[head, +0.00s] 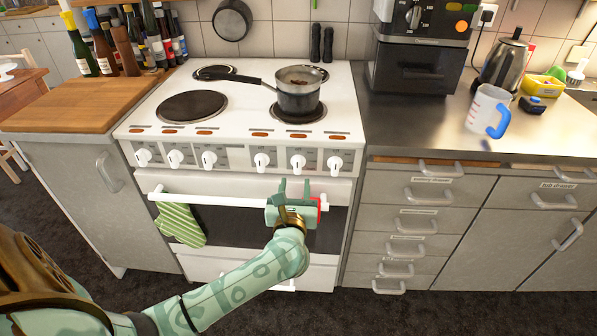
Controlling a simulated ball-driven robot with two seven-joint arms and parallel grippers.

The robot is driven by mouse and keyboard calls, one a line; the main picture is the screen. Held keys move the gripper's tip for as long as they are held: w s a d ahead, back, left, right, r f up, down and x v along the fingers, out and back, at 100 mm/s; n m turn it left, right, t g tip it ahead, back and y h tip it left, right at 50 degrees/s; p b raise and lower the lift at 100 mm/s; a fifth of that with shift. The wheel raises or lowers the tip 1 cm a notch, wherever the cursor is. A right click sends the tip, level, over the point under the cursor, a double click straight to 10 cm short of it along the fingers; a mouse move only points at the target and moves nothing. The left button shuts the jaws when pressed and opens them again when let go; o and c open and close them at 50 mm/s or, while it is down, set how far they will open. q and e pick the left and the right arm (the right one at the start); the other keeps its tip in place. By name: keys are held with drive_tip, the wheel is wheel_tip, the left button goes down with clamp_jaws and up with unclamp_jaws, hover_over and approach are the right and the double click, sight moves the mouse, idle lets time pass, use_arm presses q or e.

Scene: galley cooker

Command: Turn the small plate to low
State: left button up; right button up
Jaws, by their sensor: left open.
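The white cooker (235,130) has dark hot plates on top: a large one (193,107) front left, a smaller one (215,73) back left, one (299,115) front right under a saucepan (299,94), and one at the back right, partly hidden. A row of white knobs runs along the front panel; three on the right are the first (262,161), middle (298,163) and rightmost (335,164). I cannot read their settings. My left gripper (294,187) is open and empty, fingers pointing up, just below the middle knob and in front of the oven rail. My right gripper is not in view.
The white oven rail (200,199) crosses below the knobs, with a green striped cloth (180,222) on its left. The saucepan handle (228,78) points left. Bottles (120,45) stand back left. A measuring jug (486,110) and kettle (503,65) are on the right.

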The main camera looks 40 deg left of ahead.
sight(297, 165)
use_arm(q)
drive_tip(key=b+x, duration=0.1)
drive_tip(key=x, duration=0.6)
drive_tip(key=shift+w+b, duration=0.2)
drive_tip(key=shift+b, duration=0.15)
clamp_jaws()
